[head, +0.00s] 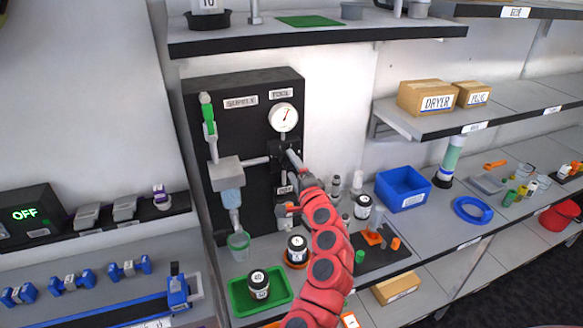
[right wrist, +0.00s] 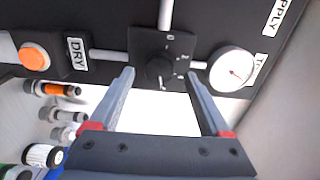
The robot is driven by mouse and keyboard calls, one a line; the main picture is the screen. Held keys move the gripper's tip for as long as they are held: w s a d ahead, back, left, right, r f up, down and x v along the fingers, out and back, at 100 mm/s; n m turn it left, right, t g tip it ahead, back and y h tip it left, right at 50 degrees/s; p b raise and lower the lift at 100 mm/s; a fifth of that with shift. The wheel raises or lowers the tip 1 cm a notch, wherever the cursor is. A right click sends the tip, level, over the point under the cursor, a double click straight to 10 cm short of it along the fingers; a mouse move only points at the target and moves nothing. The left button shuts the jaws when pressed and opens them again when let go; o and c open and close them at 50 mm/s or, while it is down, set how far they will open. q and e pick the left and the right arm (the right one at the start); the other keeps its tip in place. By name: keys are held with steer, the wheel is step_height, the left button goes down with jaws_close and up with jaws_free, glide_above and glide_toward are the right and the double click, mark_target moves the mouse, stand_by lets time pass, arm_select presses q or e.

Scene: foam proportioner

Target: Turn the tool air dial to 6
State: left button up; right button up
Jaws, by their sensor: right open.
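The tool air dial (right wrist: 160,70) is a dark round knob on a black block, with small pale marks around it; its exact setting is too small to read. My right gripper (right wrist: 160,75) is open, its two grey fingers on either side of the dial in the right wrist view. I cannot tell whether they touch it. A round white gauge (head: 283,117) with a red needle sits above the block, under a TOOL label (head: 281,93). My left gripper is not in view.
The black panel (head: 260,88) also carries a SUPPLY label (head: 241,103), a green-handled valve (head: 208,116) and a clear filter bowl (head: 231,200). An orange button (right wrist: 34,58) is beside a DRY label (right wrist: 76,52). Jars and a green tray (head: 239,299) stand below.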

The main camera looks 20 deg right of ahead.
steer(key=s+p, duration=0.6)
steer(key=s, duration=0.9)
steer(key=shift+s+d, duration=0.3)
steer(key=shift+s, duration=0.1)
steer(key=shift+f, duration=0.1)
